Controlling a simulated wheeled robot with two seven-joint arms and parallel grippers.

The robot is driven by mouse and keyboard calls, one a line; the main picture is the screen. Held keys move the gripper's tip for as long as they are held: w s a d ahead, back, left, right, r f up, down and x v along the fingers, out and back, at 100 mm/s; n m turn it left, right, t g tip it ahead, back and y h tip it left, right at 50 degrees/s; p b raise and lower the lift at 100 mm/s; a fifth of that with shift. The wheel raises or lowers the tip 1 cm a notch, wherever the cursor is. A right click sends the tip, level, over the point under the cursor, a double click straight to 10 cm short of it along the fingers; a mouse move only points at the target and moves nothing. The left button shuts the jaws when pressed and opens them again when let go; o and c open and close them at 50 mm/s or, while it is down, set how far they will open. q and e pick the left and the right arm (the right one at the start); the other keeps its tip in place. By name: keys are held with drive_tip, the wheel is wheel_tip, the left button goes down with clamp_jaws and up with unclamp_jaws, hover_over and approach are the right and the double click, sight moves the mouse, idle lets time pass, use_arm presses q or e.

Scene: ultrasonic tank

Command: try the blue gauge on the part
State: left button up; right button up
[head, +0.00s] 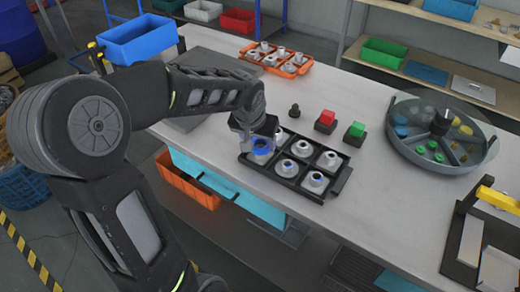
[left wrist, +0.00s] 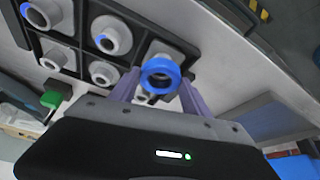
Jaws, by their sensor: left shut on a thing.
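My left gripper (head: 258,146) is shut on the blue gauge (head: 262,152), a ring, over the near-left compartment of the black tray (head: 318,198). In the left wrist view the blue gauge (left wrist: 161,76) sits between the fingers of the gripper (left wrist: 158,92). A grey part (left wrist: 165,50) shows behind the ring and partly through it. I cannot tell whether the ring is around the part's neck or just above it. Other grey flanged parts stand upright in the tray, such as one near part (head: 315,183) with a blue mark. My right gripper is not in view.
Behind the tray stand a red block (head: 325,118) and a green block (head: 356,130) on dark bases, beside a small black post (head: 295,110). An orange tray (head: 290,68) of parts is farther back. A round tank (head: 440,135) stands at the right.

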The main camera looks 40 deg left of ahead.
use_arm(q)
drive_tip(key=shift+r, duration=0.15)
drive_tip(key=shift+r+p, duration=1)
drive_tip(key=shift+r, duration=0.4)
drive_tip(key=shift+r+p, duration=1.2)
drive_tip(key=shift+r, duration=0.8)
